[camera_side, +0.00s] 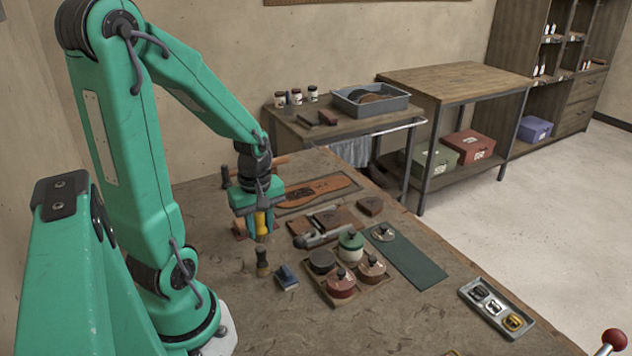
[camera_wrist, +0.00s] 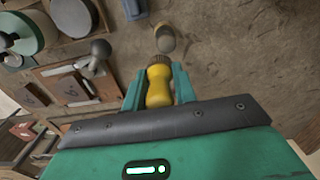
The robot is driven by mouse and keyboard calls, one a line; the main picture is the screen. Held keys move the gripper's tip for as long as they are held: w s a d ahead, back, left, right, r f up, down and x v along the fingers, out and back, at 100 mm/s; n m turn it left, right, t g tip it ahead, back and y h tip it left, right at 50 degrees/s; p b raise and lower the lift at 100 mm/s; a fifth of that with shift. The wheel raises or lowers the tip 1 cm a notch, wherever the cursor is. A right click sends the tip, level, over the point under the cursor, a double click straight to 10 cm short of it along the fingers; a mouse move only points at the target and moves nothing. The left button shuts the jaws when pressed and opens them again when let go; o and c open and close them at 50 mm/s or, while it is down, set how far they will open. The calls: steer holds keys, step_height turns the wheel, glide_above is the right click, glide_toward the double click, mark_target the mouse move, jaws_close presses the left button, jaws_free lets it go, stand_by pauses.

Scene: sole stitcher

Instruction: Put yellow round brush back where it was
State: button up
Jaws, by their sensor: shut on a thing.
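The yellow round brush (camera_side: 261,222) is upright between the fingers of my gripper (camera_side: 256,224), bristles down, just above or on the workbench; I cannot tell if it touches. In the wrist view my gripper (camera_wrist: 158,90) is shut on the yellow handle of the brush (camera_wrist: 159,88), with dark bristles at its far end. A second round brush with a dark handle (camera_side: 262,262) stands on the bench in front of it, and also shows in the wrist view (camera_wrist: 165,38).
A blue-topped brush or block (camera_side: 286,277) lies nearby. A wooden tray (camera_side: 359,297) holds lidded jars. A leather sole (camera_side: 318,190) lies behind, a green mat (camera_side: 415,263) to the right. The bench front (camera_side: 270,325) is mostly clear.

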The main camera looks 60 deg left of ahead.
steer(key=a+f, duration=0.1)
steer(key=a, duration=0.1)
steer(key=s+a+f, duration=0.1)
steer(key=a+f, duration=0.1)
steer(key=a, duration=0.1)
steer(key=shift+s+a+f, duration=0.15)
steer(key=shift+a+f, duration=0.05)
steer(key=shift+a, duration=0.1)
steer(key=shift+f, duration=0.1)
steer(key=shift+f, duration=1.9)
steer(key=shift+f, duration=0.1)
steer(key=o, duration=1)
steer(key=shift+c, duration=0.2)
step_height(320, 180, up, 12)
